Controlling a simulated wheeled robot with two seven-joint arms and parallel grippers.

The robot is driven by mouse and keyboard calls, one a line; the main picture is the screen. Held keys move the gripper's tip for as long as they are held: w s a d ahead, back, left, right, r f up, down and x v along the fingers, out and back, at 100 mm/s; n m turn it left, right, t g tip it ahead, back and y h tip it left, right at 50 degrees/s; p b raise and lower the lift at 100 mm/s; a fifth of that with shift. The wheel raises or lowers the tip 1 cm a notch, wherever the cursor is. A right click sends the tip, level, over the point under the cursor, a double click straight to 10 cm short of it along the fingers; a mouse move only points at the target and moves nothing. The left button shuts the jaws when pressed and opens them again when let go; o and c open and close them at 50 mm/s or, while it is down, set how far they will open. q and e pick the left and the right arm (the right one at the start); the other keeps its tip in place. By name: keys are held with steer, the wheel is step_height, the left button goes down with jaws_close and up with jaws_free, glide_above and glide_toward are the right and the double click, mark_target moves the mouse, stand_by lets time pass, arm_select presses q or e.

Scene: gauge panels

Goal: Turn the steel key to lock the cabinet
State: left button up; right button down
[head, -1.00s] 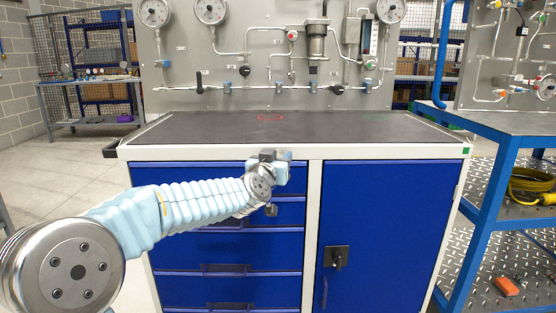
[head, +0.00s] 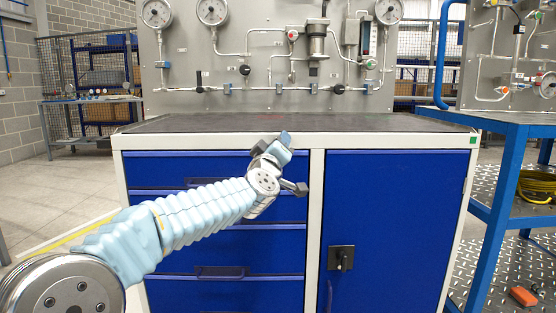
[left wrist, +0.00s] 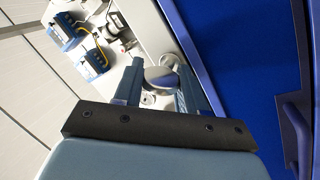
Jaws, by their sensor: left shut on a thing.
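The cabinet has a blue door (head: 400,190) on the right and blue drawers (head: 205,250) on the left, in a pale frame. The door and visible drawers look closed. In the left wrist view my left gripper (left wrist: 160,88) is shut on a small grey rounded piece, which appears to be the steel key (left wrist: 160,77). Whether the key sits in a lock is unclear. My right gripper is not in view.
A black handle plate (head: 341,258) is on the door. A dark worktop (head: 350,123) and a panel with gauges and pipes (head: 270,55) stand above. A blue-framed bench (head: 500,165) is on the right. Open floor (head: 60,195) lies to the left.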

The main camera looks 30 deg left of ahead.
arm_select(q)
steer(key=n+y+b, duration=0.1)
steer(key=n, duration=0.2)
steer(key=n+y+b, duration=0.1)
steer(key=n+b, duration=0.1)
steer(key=n, duration=0.1)
steer(key=shift+s+a, duration=0.15)
steer(key=shift+a, duration=0.05)
steer(key=shift+n+g+y+b, duration=0.25)
steer(key=shift+n+y+b, duration=0.4)
steer(key=shift+n, duration=0.75)
steer(key=shift+n+g+y+b, duration=0.25)
steer(key=shift+n+y+b, duration=0.4)
steer(key=shift+n, duration=0.75)
steer(key=shift+f+n, duration=0.1)
steer(key=shift+n, duration=0.2)
steer(key=o, duration=0.8)
steer(key=shift+a, duration=0.1)
steer(key=b+v, duration=0.1)
steer(key=v, duration=1.3)
steer(key=shift+w, duration=0.2)
